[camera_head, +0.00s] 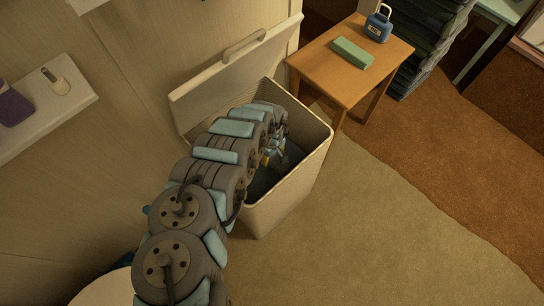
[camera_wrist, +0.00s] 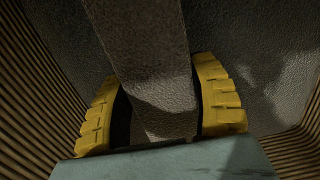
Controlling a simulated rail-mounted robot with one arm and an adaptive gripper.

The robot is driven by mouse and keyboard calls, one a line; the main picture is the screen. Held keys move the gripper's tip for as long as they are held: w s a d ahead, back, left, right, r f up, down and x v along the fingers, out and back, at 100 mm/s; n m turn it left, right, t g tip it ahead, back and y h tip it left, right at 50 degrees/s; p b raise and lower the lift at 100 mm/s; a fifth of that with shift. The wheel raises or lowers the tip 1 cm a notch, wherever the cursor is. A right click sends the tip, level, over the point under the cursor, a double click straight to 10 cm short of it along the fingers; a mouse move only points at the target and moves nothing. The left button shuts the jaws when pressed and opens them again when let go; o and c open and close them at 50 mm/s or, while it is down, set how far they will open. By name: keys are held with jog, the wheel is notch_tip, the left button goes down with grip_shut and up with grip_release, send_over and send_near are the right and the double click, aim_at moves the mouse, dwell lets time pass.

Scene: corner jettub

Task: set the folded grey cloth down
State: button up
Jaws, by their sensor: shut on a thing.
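My gripper (camera_wrist: 160,108) has yellow, ridged fingers closed on both sides of the folded grey cloth (camera_wrist: 150,45). The cloth runs as a band from between the fingers to the top of the wrist view. In the head view my gripper (camera_head: 272,155) is down inside an open cream bin (camera_head: 292,203), below its rim. I cannot clearly make out the cloth there, as my arm and the shade hide it. In the wrist view, a dark grey surface lies beyond the cloth, and I cannot tell whether they touch.
The bin's lid (camera_head: 225,75) stands raised at the back. Ribbed walls (camera_wrist: 30,110) flank my gripper. A wooden table (camera_head: 318,63) beside the bin holds a green block (camera_head: 352,53) and a blue jug (camera_head: 378,27). The carpet (camera_head: 400,200) at right is clear.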

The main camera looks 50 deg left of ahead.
jog(key=shift+a+f, duration=0.1)
jog(key=shift+f, duration=0.2)
jog(key=shift+f, duration=0.15)
jog(key=o, duration=1.2)
jog(key=shift+r+p, duration=0.75)
jog(key=shift+r, duration=5.35)
